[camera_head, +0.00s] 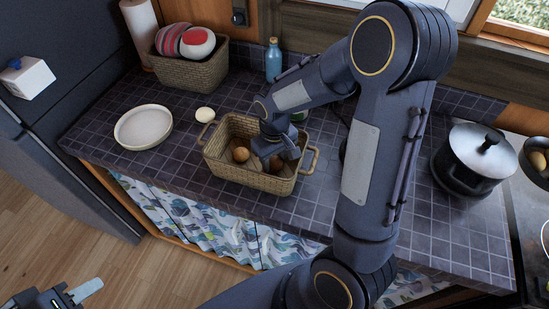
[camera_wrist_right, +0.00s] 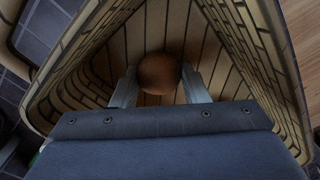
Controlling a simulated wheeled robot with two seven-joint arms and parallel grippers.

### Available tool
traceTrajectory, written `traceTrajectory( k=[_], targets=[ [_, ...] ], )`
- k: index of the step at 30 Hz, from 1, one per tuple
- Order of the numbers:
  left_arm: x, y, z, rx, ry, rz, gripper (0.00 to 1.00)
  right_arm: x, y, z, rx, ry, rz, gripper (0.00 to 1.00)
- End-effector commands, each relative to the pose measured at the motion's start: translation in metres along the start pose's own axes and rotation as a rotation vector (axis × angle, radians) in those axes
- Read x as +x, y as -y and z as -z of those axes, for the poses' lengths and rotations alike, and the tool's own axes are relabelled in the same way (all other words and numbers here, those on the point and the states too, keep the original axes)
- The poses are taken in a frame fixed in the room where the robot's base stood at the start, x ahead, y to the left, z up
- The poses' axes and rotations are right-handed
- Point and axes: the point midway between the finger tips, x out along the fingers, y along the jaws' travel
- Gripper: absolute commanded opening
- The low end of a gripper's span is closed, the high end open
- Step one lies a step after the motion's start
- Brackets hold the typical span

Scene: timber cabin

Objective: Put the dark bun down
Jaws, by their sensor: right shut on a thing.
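My right gripper (camera_head: 278,152) reaches down into a wicker basket (camera_head: 212,155) on the tiled counter, in the head view. It is shut on a dark brown bun (camera_head: 276,163), low inside the basket. The right wrist view shows the dark bun (camera_wrist_right: 159,73) between the two fingertips, with the slatted basket around it. Another brown bun (camera_head: 240,154) lies in the basket to the left of the gripper. My left gripper (camera_head: 82,292) is at the bottom left, away from the counter. Only one pale finger shows clearly, so its opening cannot be told.
An empty white plate (camera_head: 143,126) lies left of the basket. A small pale round thing (camera_head: 205,114) sits between them. A second basket (camera_head: 190,75), a blue bottle (camera_head: 273,60) and a lidded pot (camera_head: 473,158) stand around.

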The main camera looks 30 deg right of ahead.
Motion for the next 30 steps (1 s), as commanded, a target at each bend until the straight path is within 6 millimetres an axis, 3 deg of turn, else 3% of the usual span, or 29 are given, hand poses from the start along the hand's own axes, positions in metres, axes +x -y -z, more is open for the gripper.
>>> traceTrajectory(
  k=[5, 6, 10, 22, 30],
  targets=[
    [0.004, 0.002, -0.002, 0.000, 0.000, 0.000, 0.36, 0.005, 0.000, 0.000, 0.000, 0.000, 0.000, 0.18],
    [0.003, 0.001, -0.001, 0.000, 0.000, 0.000, 0.36, 0.003, 0.000, 0.000, 0.000, 0.000, 0.000, 0.45],
    [0.002, 0.001, -0.001, 0.000, 0.000, 0.000, 0.36, 0.003, 0.000, 0.000, 0.000, 0.000, 0.000, 0.62],
    [0.000, 0.000, 0.000, 0.000, 0.000, 0.000, 0.36, -0.005, 0.000, 0.001, 0.000, -0.003, 0.000, 0.62],
    [0.002, 0.001, -0.001, 0.000, 0.000, 0.000, 0.36, -0.058, 0.000, 0.002, 0.001, -0.008, 0.000, 0.62]
  ],
)
